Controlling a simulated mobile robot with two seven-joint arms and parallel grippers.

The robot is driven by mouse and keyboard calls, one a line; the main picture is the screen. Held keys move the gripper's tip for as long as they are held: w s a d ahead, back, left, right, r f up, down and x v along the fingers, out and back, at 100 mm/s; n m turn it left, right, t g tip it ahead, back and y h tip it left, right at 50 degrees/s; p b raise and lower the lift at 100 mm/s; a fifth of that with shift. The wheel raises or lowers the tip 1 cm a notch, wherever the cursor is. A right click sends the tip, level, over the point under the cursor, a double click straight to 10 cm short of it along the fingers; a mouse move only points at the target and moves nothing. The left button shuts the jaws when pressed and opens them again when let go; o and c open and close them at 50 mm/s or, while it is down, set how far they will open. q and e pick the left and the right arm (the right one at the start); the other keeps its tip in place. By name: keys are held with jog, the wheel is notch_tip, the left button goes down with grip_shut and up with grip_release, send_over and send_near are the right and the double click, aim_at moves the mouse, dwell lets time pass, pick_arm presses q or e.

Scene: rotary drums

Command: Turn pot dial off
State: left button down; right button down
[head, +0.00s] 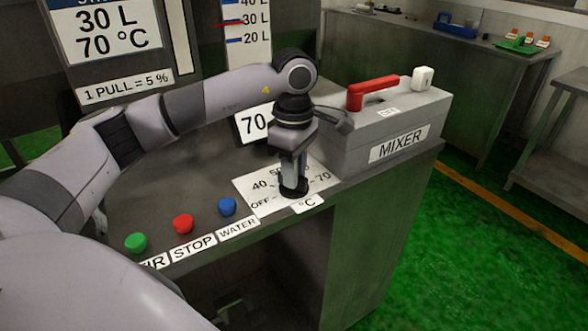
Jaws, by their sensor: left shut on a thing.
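The pot dial (294,191) is a round black knob on a white scale plate (262,192) marked OFF, 40, 50 and 70, with a °C label (307,204) in front. My left gripper (293,180) points straight down over the dial and is shut on it. The fingers and wrist hide part of the scale and the dial's pointer, so I cannot tell its exact setting. A small display sign (254,124) behind the wrist shows 70, its right part hidden. My right gripper is not in view.
Green (136,242), red (183,224) and blue (228,207) buttons stand left of the dial. A grey mixer box (345,150) with a red lever (372,90) stands close at right. The counter's right edge drops to green floor. A level scale (246,35) stands behind.

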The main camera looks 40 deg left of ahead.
pick_arm(q)
jog(key=n, duration=0.6)
jog(key=shift+a+r+n, duration=0.1)
jog(key=shift+r+n, duration=0.05)
jog(key=shift+n, duration=0.15)
jog(key=n, duration=0.5)
jog(key=shift+n+p, duration=0.4)
jog(key=c, duration=1)
grip_release()
jog(key=shift+c, duration=0.2)
notch_tip(320, 180, up, 7)
